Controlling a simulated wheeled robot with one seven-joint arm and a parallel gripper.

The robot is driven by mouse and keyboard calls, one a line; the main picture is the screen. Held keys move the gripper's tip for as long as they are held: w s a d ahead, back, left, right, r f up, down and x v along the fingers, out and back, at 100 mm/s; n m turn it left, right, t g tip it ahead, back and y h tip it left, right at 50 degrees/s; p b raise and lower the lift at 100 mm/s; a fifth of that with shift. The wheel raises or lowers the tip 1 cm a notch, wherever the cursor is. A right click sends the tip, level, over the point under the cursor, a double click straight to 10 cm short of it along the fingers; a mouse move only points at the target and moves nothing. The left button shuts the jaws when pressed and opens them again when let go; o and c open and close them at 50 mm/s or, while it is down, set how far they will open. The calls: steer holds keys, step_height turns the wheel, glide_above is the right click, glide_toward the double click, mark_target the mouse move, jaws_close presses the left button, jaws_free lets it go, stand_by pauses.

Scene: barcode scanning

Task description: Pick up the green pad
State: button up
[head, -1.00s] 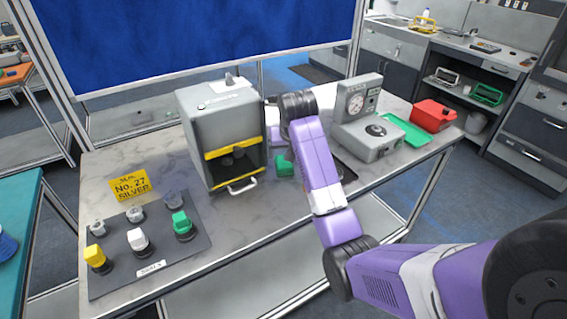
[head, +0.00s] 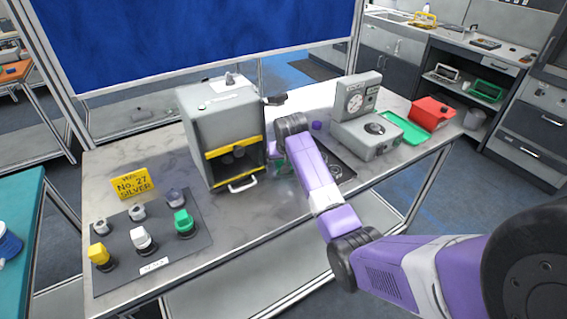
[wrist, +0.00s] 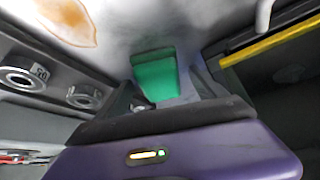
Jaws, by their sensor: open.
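The green pad (wrist: 155,75) lies on the grey tabletop, and in the wrist view it shows between the two dark fingers of my gripper (wrist: 163,88). My gripper is open, with a finger to either side of the pad's lower part. I cannot tell if either touches it. In the head view my purple arm hides most of the pad, and only a bit of green shows beside the right side of the grey box.
The grey box (head: 222,120) with yellow bars and a front handle stands close to the left of my gripper. A grey dial device (head: 365,115), green tray (head: 404,127) and red box (head: 433,112) are to the right. A board of knobbed seals (head: 160,243) lies front left.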

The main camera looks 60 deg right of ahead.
steer(key=shift+c, duration=0.2)
steer(key=c, duration=1.6)
steer(key=shift+o, duration=0.2)
steer(key=shift+s+r, duration=0.1)
steer(key=shift+s+d+r+b, duration=0.1)
steer(key=shift+s+r+b, duration=0.05)
steer(key=shift+b, duration=0.15)
step_height(320, 180, up, 7)
steer(key=shift+s+f+b, duration=0.1)
steer(key=shift+b, duration=0.65)
steer(key=s+d+b, duration=0.1)
steer(key=s+d, duration=0.1)
steer(key=s, duration=0.4)
steer(key=s+d+b, duration=0.1)
steer(key=s+d, duration=0.1)
steer(key=s, duration=0.4)
steer(key=s+d+b, duration=0.1)
steer(key=s+d, duration=0.1)
steer(key=s, duration=0.4)
steer(key=shift+s+d+f, duration=0.1)
steer(key=shift+d, duration=0.1)
